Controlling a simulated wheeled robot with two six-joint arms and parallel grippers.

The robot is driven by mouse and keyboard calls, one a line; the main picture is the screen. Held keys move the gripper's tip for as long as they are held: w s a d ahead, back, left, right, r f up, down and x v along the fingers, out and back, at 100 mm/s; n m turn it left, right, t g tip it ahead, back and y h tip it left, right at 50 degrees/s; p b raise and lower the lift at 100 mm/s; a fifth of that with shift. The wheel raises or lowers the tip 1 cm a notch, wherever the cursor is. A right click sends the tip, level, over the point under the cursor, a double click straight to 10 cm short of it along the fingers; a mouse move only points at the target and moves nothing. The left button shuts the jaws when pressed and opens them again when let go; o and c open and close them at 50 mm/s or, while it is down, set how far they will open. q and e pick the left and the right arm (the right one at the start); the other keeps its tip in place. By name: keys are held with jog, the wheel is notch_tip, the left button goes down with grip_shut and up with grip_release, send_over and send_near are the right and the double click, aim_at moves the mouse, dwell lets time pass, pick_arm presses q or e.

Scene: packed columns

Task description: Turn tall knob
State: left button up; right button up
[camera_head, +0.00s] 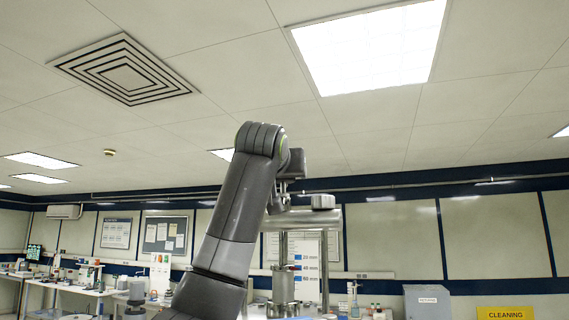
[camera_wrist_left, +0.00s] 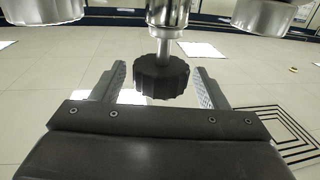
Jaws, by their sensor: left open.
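A black knob with a scalloped rim (camera_wrist_left: 161,77) sits on a short metal stem (camera_wrist_left: 168,48) in the left wrist view. My left gripper (camera_wrist_left: 160,68) is open, with one finger on each side of the knob and a narrow gap showing on both sides. In the head view my raised left arm ends at the gripper (camera_head: 281,192), beside a horizontal metal pipe (camera_head: 318,218) of a tall steel apparatus. The black knob cannot be made out there; my arm covers that area. My right gripper is not in view.
A grey round cap (camera_head: 323,201) stands on the pipe close to my gripper. A steel vessel (camera_head: 283,285) is below it. Two metal cylinders (camera_wrist_left: 42,10) (camera_wrist_left: 272,14) flank the knob in the wrist view. Lab benches line the left; a grey cabinet (camera_head: 427,302) stands right.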

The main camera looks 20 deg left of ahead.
pick_arm(q)
jog(key=shift+w+a+p, duration=0.15)
jog(key=shift+w+p, duration=0.2)
jog(key=shift+w, duration=0.6)
jog(key=shift+w+f, duration=0.1)
jog(key=shift+w, duration=0.2)
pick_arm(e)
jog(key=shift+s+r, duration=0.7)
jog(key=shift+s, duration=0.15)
pick_arm(q)
jog(key=shift+s, duration=0.15)
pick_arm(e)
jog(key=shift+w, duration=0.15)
pick_arm(q)
jog(key=c, duration=1)
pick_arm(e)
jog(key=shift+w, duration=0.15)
